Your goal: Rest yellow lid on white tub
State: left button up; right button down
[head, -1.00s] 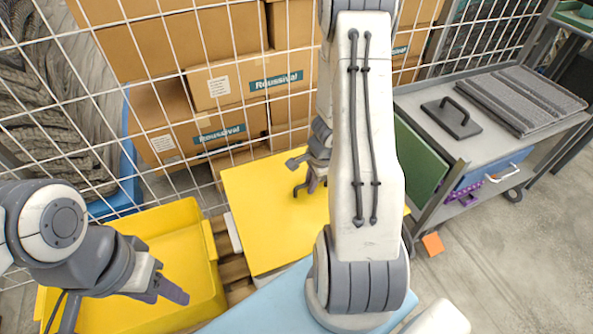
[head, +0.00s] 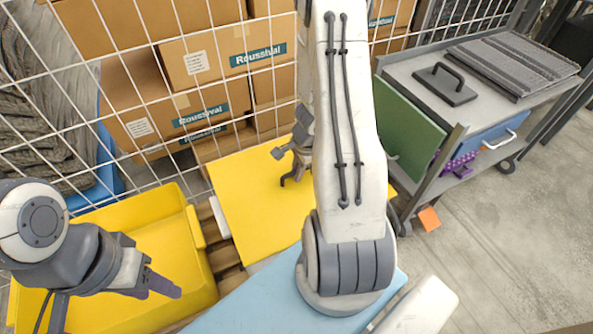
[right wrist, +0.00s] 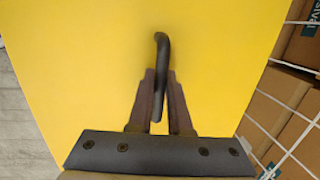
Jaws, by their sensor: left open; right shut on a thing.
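The yellow lid (head: 245,195) is a flat square panel with a dark bar handle. My right gripper (head: 296,172) is shut on the handle, which stands between its fingers in the right wrist view (right wrist: 160,90). There the lid (right wrist: 90,60) fills most of the picture. A white edge, which seems to be the white tub (head: 220,217), shows at the lid's left side. The lid hides the rest of it, and I cannot tell whether they touch. My right arm covers the lid's right part. My left gripper (head: 165,286) is open and empty over a yellow tray.
The yellow tray (head: 190,240) stands left of the lid, on wooden slats. A wire mesh (head: 150,120) with cardboard boxes (head: 190,65) is behind. A grey cart (head: 410,75) with a dark handled plate, striped mat and green panel (head: 405,130) stands right. A light blue surface (head: 240,305) lies in front.

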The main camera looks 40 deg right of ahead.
aim_at(302, 181)
jog(key=shift+f+b, duration=0.55)
jog(key=shift+f, duration=0.05)
dwell(0.4)
jog(key=c, duration=0.8)
grip_release()
jog(key=shift+o, duration=0.2)
notch_tip(302, 181, up, 10)
jog(key=s+p, duration=0.1)
jog(key=p, duration=0.7)
jog(key=shift+s+d+r, duration=0.2)
jog(key=shift+s+d, duration=0.15)
